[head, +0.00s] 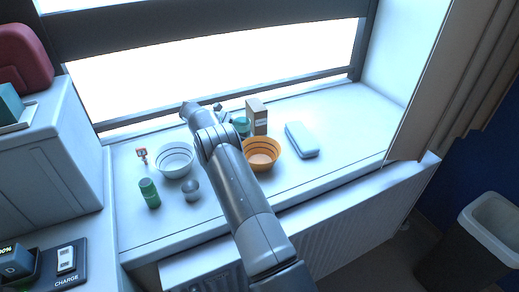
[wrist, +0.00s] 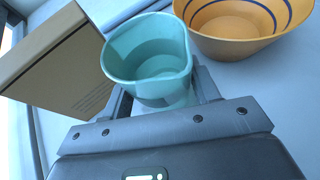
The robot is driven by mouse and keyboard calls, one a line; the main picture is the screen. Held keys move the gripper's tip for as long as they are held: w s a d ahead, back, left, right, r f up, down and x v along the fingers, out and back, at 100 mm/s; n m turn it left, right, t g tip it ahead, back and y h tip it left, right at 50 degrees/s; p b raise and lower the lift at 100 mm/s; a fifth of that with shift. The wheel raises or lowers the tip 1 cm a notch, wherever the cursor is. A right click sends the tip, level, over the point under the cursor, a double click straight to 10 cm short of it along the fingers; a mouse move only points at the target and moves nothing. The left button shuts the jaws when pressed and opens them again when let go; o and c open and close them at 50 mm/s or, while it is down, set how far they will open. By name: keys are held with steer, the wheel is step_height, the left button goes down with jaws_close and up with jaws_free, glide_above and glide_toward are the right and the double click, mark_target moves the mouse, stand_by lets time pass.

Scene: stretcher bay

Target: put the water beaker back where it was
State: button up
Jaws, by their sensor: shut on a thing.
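The water beaker is a teal cup (wrist: 150,55) with a small spout, upright between the fingers of my gripper (wrist: 165,100) in the wrist view. My gripper is shut on it. In the head view the beaker (head: 241,126) shows beside my arm, in front of the window, between the white bowl and the cardboard box. My arm hides part of it and most of the gripper. I cannot tell whether its base touches the sill.
On the windowsill (head: 335,110), an orange bowl (head: 262,154) and a cardboard box (head: 257,117) stand close to the beaker. A white bowl (head: 175,159), green cylinder (head: 149,193) and grey item (head: 192,190) are left; a pale case (head: 301,140) is right. The sill's right end is clear.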

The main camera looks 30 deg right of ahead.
step_height(320, 180, up, 15)
steer(key=w+d+r+n+t+h, duration=0.2)
steer(key=d+r+n+t, duration=0.5)
steer(key=d+n+t, duration=0.15)
steer(key=s+a+f+n+t+y, duration=0.1)
steer(key=a+f+n+t, duration=0.1)
steer(key=f+t, duration=0.1)
steer(key=s+a+f+n+t+y, duration=0.2)
steer(key=f+n+t, duration=0.1)
steer(key=f, duration=0.2)
steer(key=s+a+f+n+t+y, duration=0.2)
steer(key=f+n+t, duration=0.1)
steer(key=f, duration=0.1)
steer(key=shift+a+n+t, duration=0.15)
steer(key=shift+n+t, duration=0.1)
steer(key=w+a+f, duration=0.2)
steer(key=a, duration=0.1)
steer(key=w+a+f, duration=0.2)
steer(key=a+f, duration=0.1)
steer(key=w+a+f, duration=0.2)
steer(key=w+a, duration=0.1)
steer(key=shift+f, duration=2.1)
